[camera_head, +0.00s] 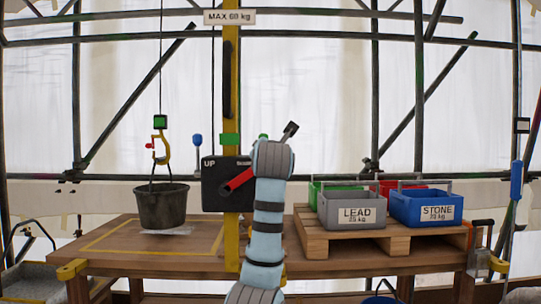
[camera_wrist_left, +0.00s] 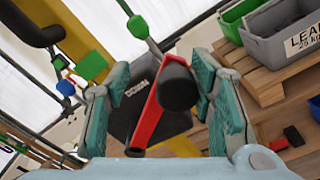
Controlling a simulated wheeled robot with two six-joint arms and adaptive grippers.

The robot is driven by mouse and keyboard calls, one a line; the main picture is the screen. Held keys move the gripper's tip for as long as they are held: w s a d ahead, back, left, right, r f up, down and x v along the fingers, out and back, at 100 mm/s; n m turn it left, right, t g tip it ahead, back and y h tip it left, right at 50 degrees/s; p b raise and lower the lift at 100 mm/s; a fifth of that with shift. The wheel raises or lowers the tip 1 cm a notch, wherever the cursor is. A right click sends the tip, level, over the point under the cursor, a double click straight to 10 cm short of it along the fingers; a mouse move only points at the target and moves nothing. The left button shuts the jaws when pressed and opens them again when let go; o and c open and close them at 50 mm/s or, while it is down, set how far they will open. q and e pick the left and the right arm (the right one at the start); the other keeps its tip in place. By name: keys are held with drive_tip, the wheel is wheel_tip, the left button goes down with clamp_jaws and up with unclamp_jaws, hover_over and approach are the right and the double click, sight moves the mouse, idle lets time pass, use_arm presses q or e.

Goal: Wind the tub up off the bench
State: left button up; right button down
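The dark tub (camera_head: 161,206) is at the left of the bench (camera_head: 110,262), its bail on the yellow hook (camera_head: 160,146) under the rope. A pale patch shows under it; I cannot tell whether its base touches the bench. The black winch box (camera_head: 213,185) is on the yellow post, marked UP at its left. Its red crank arm (camera_head: 238,180) also shows in the left wrist view (camera_wrist_left: 150,115), with a black grip (camera_wrist_left: 178,88). My left gripper (camera_wrist_left: 162,82) is open, its fingers on either side of the grip with gaps. In the head view my left wrist hides the fingers. My right gripper is not in view.
A pallet (camera_head: 330,238) on the bench's right carries a grey LEAD crate (camera_head: 335,213), a blue STONE crate (camera_head: 422,210), and green and red crates behind. A MAX 60 kg sign (camera_head: 229,17) tops the post. A lantern (camera_head: 480,255) stands at the right end.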

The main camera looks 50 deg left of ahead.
use_arm(q)
drive_tip(key=v, duration=1.2)
